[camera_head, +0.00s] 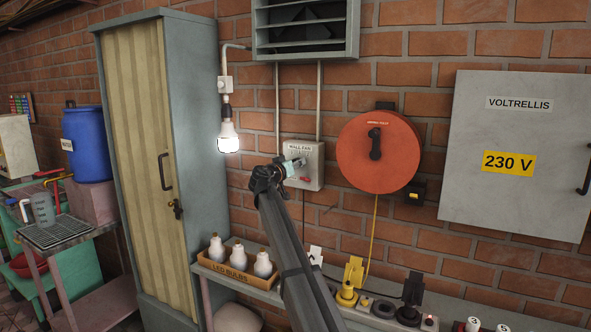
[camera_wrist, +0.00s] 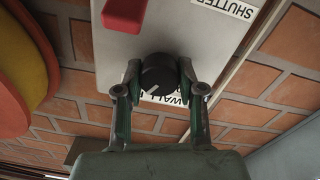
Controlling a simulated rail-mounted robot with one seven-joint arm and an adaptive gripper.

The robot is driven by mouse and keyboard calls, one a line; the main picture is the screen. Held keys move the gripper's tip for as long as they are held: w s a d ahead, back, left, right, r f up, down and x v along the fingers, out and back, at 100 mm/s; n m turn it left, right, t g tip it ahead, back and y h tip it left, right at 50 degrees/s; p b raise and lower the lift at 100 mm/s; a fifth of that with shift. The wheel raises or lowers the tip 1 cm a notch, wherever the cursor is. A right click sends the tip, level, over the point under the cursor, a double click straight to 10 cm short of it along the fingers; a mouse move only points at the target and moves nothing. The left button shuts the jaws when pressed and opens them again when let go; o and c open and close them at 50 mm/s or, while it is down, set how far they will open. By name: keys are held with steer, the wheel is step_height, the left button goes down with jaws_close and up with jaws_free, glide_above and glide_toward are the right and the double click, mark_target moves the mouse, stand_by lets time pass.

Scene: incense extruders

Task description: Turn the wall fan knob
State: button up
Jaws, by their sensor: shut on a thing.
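The wall fan box (camera_head: 317,176) is a pale box on the brick wall, labelled WALL FAN. It also shows upside down in the wrist view (camera_wrist: 108,45). Its knob (camera_wrist: 160,75) is round and black with a light pointer line. My gripper (camera_wrist: 158,72) has one finger on each side of the knob and is shut on it. In the head view my gripper (camera_head: 291,166) reaches the front of the box and hides the knob. A red switch (camera_wrist: 124,14) sits on the box near a SHUTTER label (camera_wrist: 240,8).
A red cable reel (camera_head: 350,155) hangs right of the box. A grey cabinet (camera_head: 203,140) stands left and a lit bulb (camera_head: 228,140) hangs between. The bench below holds a LED BULBS tray (camera_head: 234,279) and sockets. A louvred fan housing (camera_head: 300,28) is above.

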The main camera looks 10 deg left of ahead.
steer(key=n+b, duration=0.1)
steer(key=n, duration=0.2)
steer(key=shift+f+n, duration=0.1)
steer(key=shift+n, duration=0.3)
steer(key=n+b, duration=0.1)
steer(key=n, duration=0.2)
steer(key=shift+n, duration=0.3)
steer(key=n, duration=0.3)
steer(key=shift+w+n+p, duration=0.1)
steer(key=shift+n+p, duration=0.25)
steer(key=shift+n, duration=0.05)
steer(key=shift+n+t+p, duration=0.3)
steer(key=shift+n+p, duration=0.3)
steer(key=shift+n, duration=1.3)
steer(key=o, duration=1.1)
steer(key=shift+o, duration=0.2)
steer(key=v, duration=1.2)
